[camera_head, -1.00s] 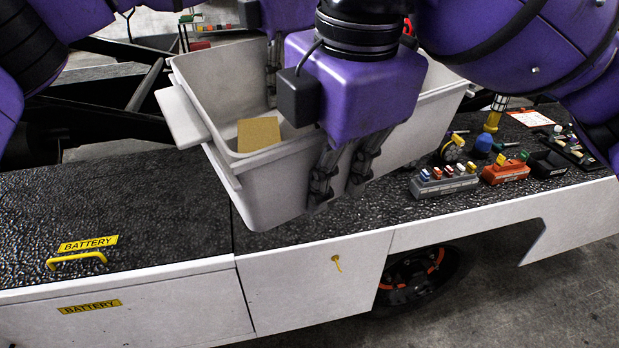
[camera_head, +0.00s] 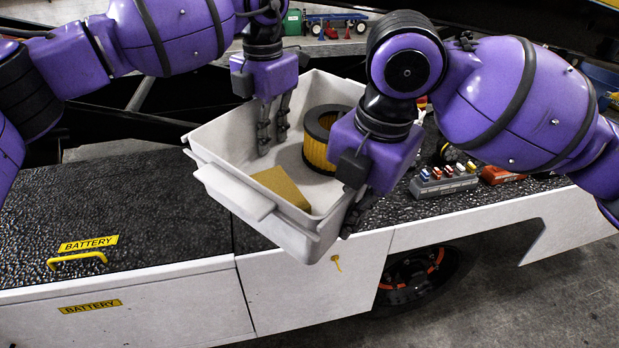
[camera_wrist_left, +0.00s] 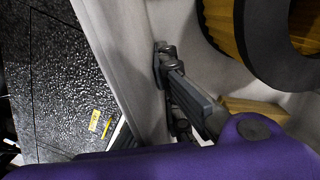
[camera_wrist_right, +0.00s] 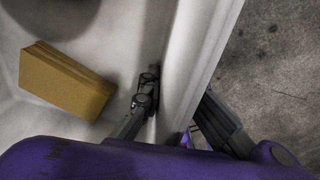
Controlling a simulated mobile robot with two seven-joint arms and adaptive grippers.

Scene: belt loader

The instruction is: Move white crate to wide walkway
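The white crate (camera_head: 228,190) is in the middle of the head view, its near corner overhanging the front edge of the black textured walkway surface (camera_head: 130,200). Whether its base rests on that surface is hidden. A yellow-brown block (camera_head: 283,187) and a black-and-yellow round filter (camera_head: 318,150) are inside it. My right gripper (camera_wrist_right: 185,110) straddles the crate's near right wall, one finger inside and one outside, close to it; it looks shut on the wall. My left gripper (camera_head: 273,145) has both fingers inside the crate near the back wall, slightly apart, with nothing seen between them.
Fuse blocks (camera_head: 444,180) and a red-orange part (camera_head: 498,175) lie on the surface right of the crate. A yellow handle (camera_head: 77,261) sits on the left surface, which is otherwise clear. Dark bars run behind. Concrete floor (camera_head: 530,300) lies below the front edge.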

